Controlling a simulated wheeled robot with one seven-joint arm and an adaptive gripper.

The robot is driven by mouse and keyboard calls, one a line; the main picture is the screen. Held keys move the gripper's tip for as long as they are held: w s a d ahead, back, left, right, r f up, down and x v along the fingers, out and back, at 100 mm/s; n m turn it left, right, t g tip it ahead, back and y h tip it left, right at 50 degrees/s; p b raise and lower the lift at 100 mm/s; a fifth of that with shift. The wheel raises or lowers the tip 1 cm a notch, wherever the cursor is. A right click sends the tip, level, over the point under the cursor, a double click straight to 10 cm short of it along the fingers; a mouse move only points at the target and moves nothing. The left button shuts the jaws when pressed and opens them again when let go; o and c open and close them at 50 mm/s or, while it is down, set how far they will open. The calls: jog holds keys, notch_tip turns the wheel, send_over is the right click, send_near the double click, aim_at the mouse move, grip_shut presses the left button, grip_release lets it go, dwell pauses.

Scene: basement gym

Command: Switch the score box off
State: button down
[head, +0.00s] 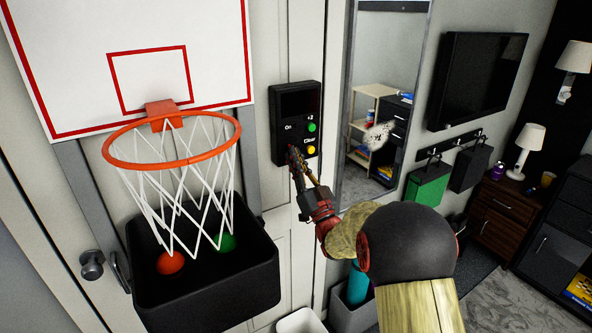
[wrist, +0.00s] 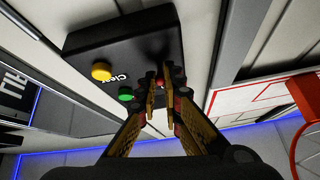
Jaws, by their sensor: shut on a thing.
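The score box (head: 294,100) is a black box on the white door, right of the hoop. It has the label "On", a green button (head: 311,127) and a yellow button (head: 311,150). The box also fills the upper left of the wrist view (wrist: 136,45), with "Clear" beside the yellow button (wrist: 102,71). My gripper (head: 293,154) is at the lower left of the box front. In the wrist view its fingertips (wrist: 160,92) are close together around a small red switch (wrist: 160,82). The fingers hide most of the switch, so its position is unclear.
The hoop (head: 172,160) and its backboard (head: 200,20) are left of my gripper. A black bin (head: 205,290) with a red and a green ball hangs below. A mirror (head: 392,60) is just right of the box. A white bin (head: 302,322) stands below.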

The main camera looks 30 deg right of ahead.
jog(key=shift+w+f+t+b, duration=0.1)
jog(key=shift+f+t+b, duration=0.3)
jog(key=shift+b, duration=0.6)
jog(key=shift+r, duration=0.15)
jog(key=c, duration=2)
grip_release()
jog(key=shift+o, duration=0.4)
jog(key=v, duration=1.2)
